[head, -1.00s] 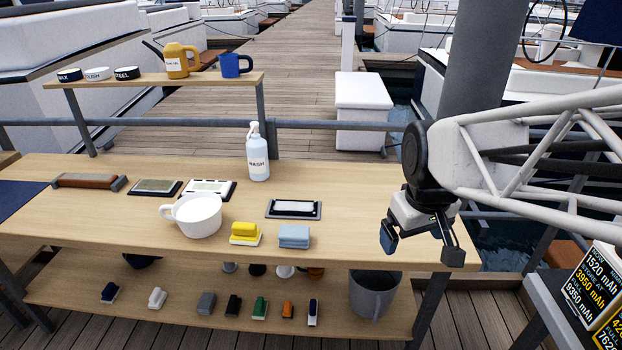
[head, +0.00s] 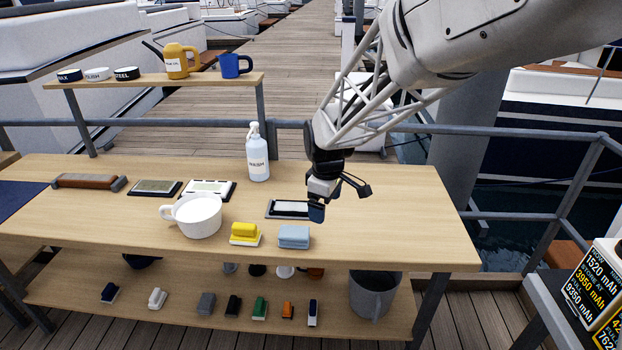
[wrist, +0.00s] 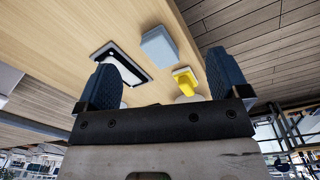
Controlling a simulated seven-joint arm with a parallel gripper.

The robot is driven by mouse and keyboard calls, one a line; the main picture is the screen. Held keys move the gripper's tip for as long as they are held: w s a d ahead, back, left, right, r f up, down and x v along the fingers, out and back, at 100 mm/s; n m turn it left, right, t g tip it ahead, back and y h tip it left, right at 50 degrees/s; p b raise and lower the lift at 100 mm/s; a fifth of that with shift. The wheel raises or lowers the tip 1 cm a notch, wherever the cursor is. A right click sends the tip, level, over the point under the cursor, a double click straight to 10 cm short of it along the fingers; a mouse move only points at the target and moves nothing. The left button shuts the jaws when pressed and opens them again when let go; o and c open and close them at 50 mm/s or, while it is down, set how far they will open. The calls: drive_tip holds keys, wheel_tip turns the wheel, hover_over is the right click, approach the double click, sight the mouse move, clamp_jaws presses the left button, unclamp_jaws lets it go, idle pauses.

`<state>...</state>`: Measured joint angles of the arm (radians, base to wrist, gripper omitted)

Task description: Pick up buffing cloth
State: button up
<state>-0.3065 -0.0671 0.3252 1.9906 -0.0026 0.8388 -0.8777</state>
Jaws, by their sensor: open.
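The buffing cloth appears to be the light blue folded block (head: 293,236) near the front edge of the workbench. It also shows in the wrist view (wrist: 159,45), lying between the lines of my two fingers. My gripper (head: 340,202) is open and empty. It hangs above the bench, behind and to the right of the blue cloth in the head view, apart from it. In the wrist view my open gripper (wrist: 163,68) has a dark blue padded finger on each side. Nothing hides the cloth.
A yellow block on a white base (head: 244,233) sits just left of the cloth. A dark tray with a white pad (head: 291,208) lies behind it. A white mug (head: 196,216) and a wash bottle (head: 258,160) stand farther off. The bench's right part (head: 400,225) is clear.

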sight(294, 231)
drive_tip(key=w+a+f+n, duration=0.1)
drive_tip(key=w+a+f, duration=0.1)
drive_tip(key=a+f, duration=0.1)
drive_tip(key=w+a+f+n, duration=0.1)
drive_tip(key=w+a+f, duration=0.1)
drive_tip(key=a, duration=0.1)
drive_tip(key=w+a+f+n, duration=0.2)
drive_tip(key=a+f, duration=0.1)
drive_tip(key=shift+a+f+g, duration=0.1)
drive_tip(key=shift+f+g, duration=0.2)
drive_tip(key=shift+f, duration=0.05)
drive_tip(key=shift+f, duration=1.3)
drive_tip(key=shift+w+f, duration=0.1)
drive_tip(key=shift+f, duration=2.5)
drive_tip(key=c, duration=1.1)
drive_tip(key=shift+r, duration=0.2)
